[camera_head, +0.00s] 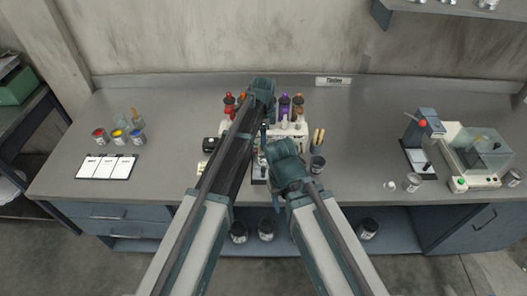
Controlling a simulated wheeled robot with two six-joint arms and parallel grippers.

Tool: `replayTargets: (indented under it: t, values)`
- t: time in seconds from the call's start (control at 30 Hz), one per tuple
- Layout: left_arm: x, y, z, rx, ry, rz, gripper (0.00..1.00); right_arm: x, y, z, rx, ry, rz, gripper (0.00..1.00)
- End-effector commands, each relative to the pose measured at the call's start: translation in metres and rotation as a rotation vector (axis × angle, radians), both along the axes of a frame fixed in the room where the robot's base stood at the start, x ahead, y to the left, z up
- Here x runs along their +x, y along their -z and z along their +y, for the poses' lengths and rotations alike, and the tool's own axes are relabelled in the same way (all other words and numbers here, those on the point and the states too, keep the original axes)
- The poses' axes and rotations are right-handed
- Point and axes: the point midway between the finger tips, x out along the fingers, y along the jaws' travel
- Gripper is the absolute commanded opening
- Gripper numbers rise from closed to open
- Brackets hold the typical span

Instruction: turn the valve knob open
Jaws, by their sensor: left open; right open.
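I cannot make out a valve knob with certainty. A small red part (422,123) shows on the grey-blue device (420,145) at the right, but I cannot tell whether it is a valve knob. My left gripper (262,98) is open over the rack of bottles at the back middle of the bench. My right gripper (286,168) is open, lower and slightly to the right, in front of the rack. The two arms hide much of the middle of the bench. Neither gripper is seen holding anything.
The grey bench (360,110) carries red, purple and brown bottles (284,104) in a white rack. A clear-covered machine (478,155) and metal cup (412,182) are at right. Bench between middle and right is free.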

Motion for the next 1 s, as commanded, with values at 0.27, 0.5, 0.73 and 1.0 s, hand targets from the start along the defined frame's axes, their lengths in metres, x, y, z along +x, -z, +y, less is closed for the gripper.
replayTargets:
  t: [0.27,0.5,0.73,1.0]
  values:
    - [0.0,0.03,0.0,0.0,0.0,0.0,0.67,0.0,0.03,0.0,0.0,0.001,0.0,0.5]
    - [0.0,0.029,0.0,0.0,0.0,0.0,0.67,0.0,0.029,0.0,0.0,0.001,0.0,0.5]
    - [0.0,0.029,0.0,0.0,0.0,0.0,0.36,0.0,0.029,0.0,0.0,0.001,0.0,0.5]
    - [0.0,0.029,0.0,0.0,0.0,0.0,0.0,0.0,0.03,0.0,0.0,0.001,0.0,0.5]
